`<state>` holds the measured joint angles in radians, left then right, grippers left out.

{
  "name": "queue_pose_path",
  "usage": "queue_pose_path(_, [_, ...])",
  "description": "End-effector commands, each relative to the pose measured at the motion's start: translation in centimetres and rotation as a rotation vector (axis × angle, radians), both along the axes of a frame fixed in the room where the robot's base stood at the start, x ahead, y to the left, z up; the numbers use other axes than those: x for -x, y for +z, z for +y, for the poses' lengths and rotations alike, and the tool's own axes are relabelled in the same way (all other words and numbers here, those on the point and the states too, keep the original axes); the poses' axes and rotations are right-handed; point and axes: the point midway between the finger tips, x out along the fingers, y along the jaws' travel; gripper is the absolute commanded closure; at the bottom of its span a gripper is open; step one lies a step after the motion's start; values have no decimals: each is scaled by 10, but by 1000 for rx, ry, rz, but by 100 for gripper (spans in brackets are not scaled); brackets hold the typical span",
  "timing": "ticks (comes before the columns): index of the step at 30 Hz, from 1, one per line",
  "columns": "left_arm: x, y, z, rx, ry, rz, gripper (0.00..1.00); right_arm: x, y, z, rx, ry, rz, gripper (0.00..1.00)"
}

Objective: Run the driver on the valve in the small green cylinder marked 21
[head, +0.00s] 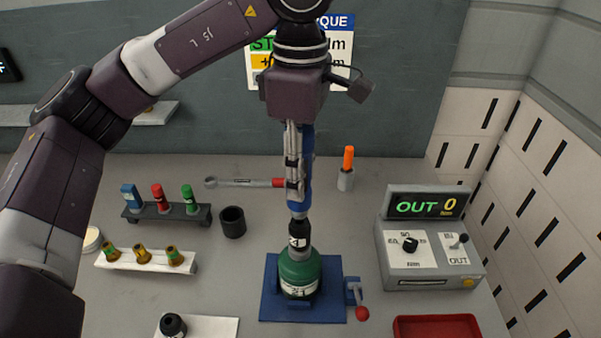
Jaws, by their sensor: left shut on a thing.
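The small green cylinder (300,272) stands upright in a blue fixture (335,303) at the middle of the bench. Its white label reads 21, partly hard to read. My left gripper (297,190) points straight down above it and is shut on the blue driver (307,170). The driver is upright, and its dark lower end (298,234) is in line with the top of the cylinder and appears to meet it. The valve itself is hidden there. A lever with a red knob (362,313) is at the fixture's right side. My right gripper is not in view.
A control box (432,243) reading OUT 0 stands at right, with a red tray (437,328) in front. At left are a rack of coloured bottles (167,213), a black cup (232,222) and a white holder of brass fittings (146,262). A torque wrench (243,183) lies behind.

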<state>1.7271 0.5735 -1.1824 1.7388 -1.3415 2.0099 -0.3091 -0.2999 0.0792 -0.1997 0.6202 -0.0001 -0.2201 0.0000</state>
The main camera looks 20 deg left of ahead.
Motion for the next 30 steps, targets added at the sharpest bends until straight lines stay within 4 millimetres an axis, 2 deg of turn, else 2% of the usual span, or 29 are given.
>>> queue_pose_path(1, [0,9,0,2,0,-3,100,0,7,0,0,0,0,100])
queue_pose_path(13, [0,38,0,2,-1,-3,100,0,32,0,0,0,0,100])
queue_pose_path(30, [0,39,0,2,0,-3,100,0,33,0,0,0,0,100])
